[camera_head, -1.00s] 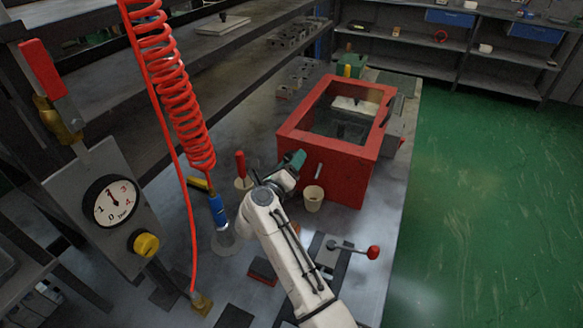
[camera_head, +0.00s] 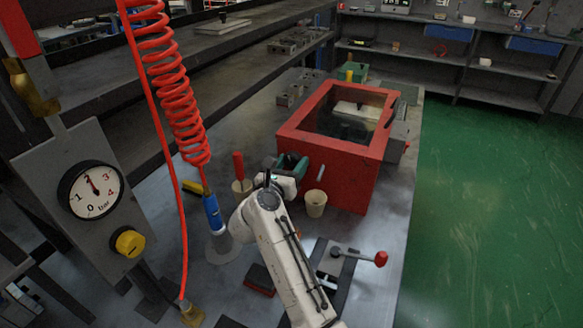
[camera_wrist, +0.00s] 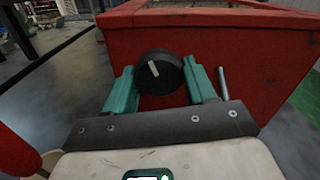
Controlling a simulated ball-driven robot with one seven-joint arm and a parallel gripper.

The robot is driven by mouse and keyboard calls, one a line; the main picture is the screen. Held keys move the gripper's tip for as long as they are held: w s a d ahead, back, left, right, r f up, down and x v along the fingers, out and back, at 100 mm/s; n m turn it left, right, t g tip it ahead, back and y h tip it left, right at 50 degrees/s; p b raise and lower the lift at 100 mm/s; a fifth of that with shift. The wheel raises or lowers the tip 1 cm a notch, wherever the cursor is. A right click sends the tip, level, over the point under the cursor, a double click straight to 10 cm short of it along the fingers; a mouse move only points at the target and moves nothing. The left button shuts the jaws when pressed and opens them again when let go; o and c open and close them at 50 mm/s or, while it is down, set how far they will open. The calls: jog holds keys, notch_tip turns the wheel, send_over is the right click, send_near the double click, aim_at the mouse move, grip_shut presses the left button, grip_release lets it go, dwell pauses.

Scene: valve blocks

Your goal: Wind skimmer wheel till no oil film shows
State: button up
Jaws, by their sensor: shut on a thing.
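The red tank (camera_head: 363,165) stands on the bench with a see-through top. Inside is dark liquid or shadow with a pale block (camera_head: 357,109); I cannot tell whether an oil film shows. In the wrist view, a round black wheel (camera_wrist: 158,72) with a white mark sits on the tank's red side (camera_wrist: 230,45). My gripper (camera_head: 291,165) has teal fingers, one on each side of the wheel, and is shut on it. The wheel is hidden in the head view. The white mark is tilted slightly left of upright.
A beige cup (camera_head: 315,204) stands right of my gripper, below a metal pin (camera_head: 321,173). A red-handled tool (camera_head: 238,166) in a holder is at left. A red-knobbed lever (camera_head: 380,258), a red hose coil (camera_head: 177,85) and a gauge panel (camera_head: 93,192) are nearby.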

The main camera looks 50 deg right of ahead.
jog(key=shift+f, duration=0.25)
jog(key=o, duration=1)
jog(key=shift+r, duration=0.15)
jog(key=b+v, duration=0.1)
jog(key=v, duration=0.9)
jog(key=shift+s+a, duration=0.15)
jog(key=shift+a, duration=0.25)
